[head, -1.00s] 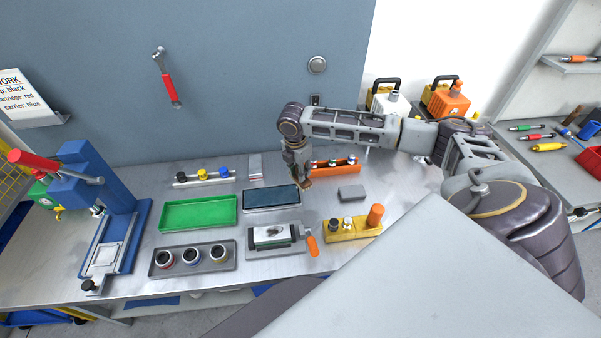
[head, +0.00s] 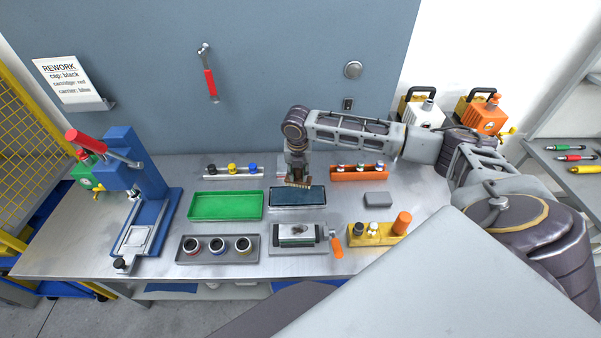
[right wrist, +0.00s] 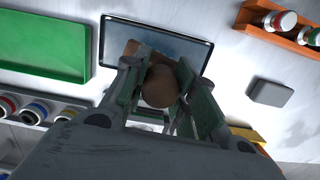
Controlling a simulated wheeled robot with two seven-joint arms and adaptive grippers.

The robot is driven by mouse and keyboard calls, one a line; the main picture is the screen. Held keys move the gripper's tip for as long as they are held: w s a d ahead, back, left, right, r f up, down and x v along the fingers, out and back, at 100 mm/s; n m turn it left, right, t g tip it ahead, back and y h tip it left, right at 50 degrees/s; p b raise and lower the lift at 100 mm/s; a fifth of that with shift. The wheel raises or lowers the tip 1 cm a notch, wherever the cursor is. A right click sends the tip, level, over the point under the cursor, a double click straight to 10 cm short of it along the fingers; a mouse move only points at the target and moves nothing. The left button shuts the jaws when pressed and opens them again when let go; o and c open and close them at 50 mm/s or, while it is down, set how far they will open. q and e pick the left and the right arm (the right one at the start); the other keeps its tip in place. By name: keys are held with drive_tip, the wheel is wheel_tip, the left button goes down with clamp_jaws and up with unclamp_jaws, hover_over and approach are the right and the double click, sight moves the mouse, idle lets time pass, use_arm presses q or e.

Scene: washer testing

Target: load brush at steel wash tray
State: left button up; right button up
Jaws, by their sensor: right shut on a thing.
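The steel wash tray (head: 312,198), dark with a blue-grey inside, lies flat at the middle of the bench. It also shows in the right wrist view (right wrist: 202,48). My right gripper (head: 297,178) points down above the tray's back edge. It is shut on the brush, which has a brown handle (right wrist: 160,86) and a tan head (head: 298,184). In the right wrist view the brush is between the fingers, with the tray behind it. I cannot tell whether the bristles touch the tray. My left gripper is not in view.
A green tray (head: 225,213) lies left of the wash tray. In front are a grey tray with several ringed parts (head: 184,258) and a fixture with an orange handle (head: 337,247). An orange rack (head: 359,174) and a grey block (head: 377,199) stand to the right. A blue press (head: 152,205) stands far left.

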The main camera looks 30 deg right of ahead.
sight(297, 180)
drive_tip(key=shift+w+a+n, duration=0.15)
drive_tip(key=shift+a+n, duration=0.05)
drive_tip(key=shift+n, duration=1.1)
drive_tip(key=shift+f, duration=0.15)
drive_tip(key=shift+f, duration=0.95)
wheel_tip(297, 180, down, 2)
drive_tip(key=shift+f+b, duration=0.1)
drive_tip(key=shift+b, duration=1.15)
drive_tip(key=shift+f+b, duration=0.75)
drive_tip(key=shift+b, duration=0.25)
drive_tip(key=shift+f, duration=0.5)
drive_tip(key=shift+f+p, duration=0.2)
drive_tip(key=shift+p, duration=0.3)
idle(2.2)
